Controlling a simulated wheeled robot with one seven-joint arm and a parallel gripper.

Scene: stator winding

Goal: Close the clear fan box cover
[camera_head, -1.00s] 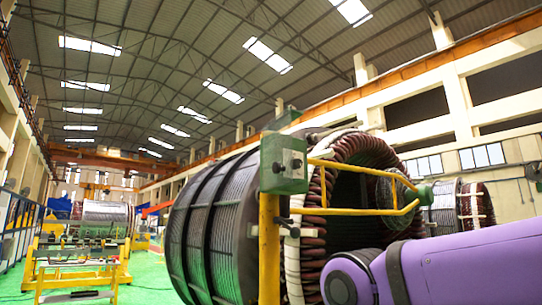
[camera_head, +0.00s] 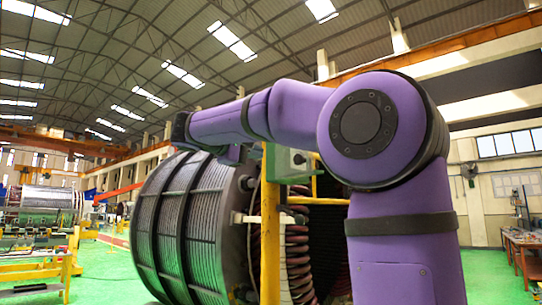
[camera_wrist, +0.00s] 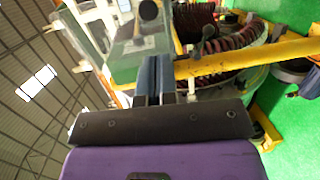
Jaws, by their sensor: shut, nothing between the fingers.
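A green box (camera_head: 287,168) stands on top of a yellow post (camera_head: 270,235) in the head view, partly hidden behind my purple arm. A small dark knob shows on its front. In the wrist view the pale green box (camera_wrist: 138,62) is just ahead of my gripper (camera_wrist: 155,62), with a black knob (camera_wrist: 148,10) above it. The fingers are together and empty, with their tips close to the box face. I cannot tell whether they touch it.
A large wound stator (camera_head: 185,225) lies behind the post. A yellow rail (camera_wrist: 250,58) runs right from the box in the wrist view.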

